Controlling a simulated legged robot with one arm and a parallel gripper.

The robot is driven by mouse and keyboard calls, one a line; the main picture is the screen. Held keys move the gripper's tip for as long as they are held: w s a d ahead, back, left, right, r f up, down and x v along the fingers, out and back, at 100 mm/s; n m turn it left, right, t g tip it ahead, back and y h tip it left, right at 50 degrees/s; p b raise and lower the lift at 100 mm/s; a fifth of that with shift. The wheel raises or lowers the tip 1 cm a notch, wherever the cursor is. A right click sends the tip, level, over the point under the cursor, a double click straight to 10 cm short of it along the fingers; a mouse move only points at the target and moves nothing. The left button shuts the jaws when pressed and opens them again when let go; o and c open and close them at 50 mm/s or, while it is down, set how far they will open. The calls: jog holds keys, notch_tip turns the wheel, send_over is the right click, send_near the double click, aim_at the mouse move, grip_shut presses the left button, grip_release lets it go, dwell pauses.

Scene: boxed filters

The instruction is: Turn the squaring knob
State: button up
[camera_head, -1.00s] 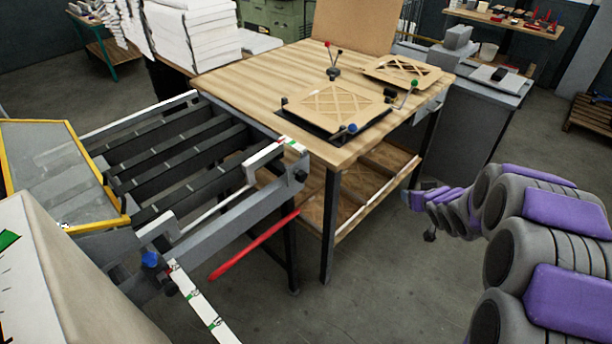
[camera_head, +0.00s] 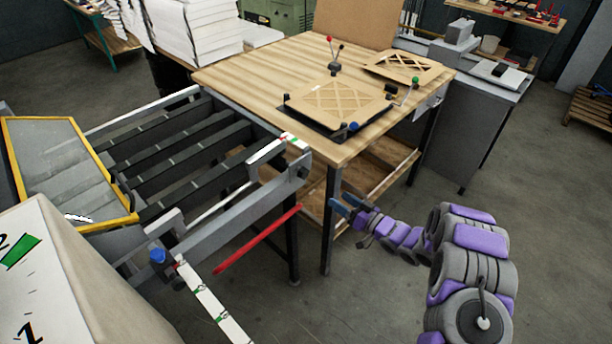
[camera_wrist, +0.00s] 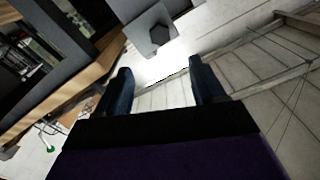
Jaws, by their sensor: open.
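Several knobs show in the head view, and I cannot tell which is the squaring knob. A blue knob (camera_head: 157,256) is on the slatted machine's near end, by a white scale strip (camera_head: 212,300). Another blue knob (camera_head: 354,126) and a green knob (camera_head: 415,80) sit by the panels on the wooden table. My gripper (camera_head: 341,207) is beside the table's front leg, below the tabletop and apart from these knobs. In the wrist view my gripper (camera_wrist: 163,84) is open with nothing between its fingers. Beyond it is a dark knob-like piece (camera_wrist: 158,34) on a grey block.
The wooden table (camera_head: 262,68) has a lower shelf (camera_head: 385,160). A red bar (camera_head: 258,240) sticks out below the slatted frame's rail (camera_head: 238,215).

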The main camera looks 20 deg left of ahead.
aim_at(306, 175)
jog(key=b+x, duration=0.2)
jog(key=x, duration=1.4)
jog(key=shift+w+a, duration=0.1)
jog(key=shift+w, duration=0.05)
jog(key=shift+c, duration=0.5)
jog(key=shift+r, duration=0.1)
jog(key=c, duration=1)
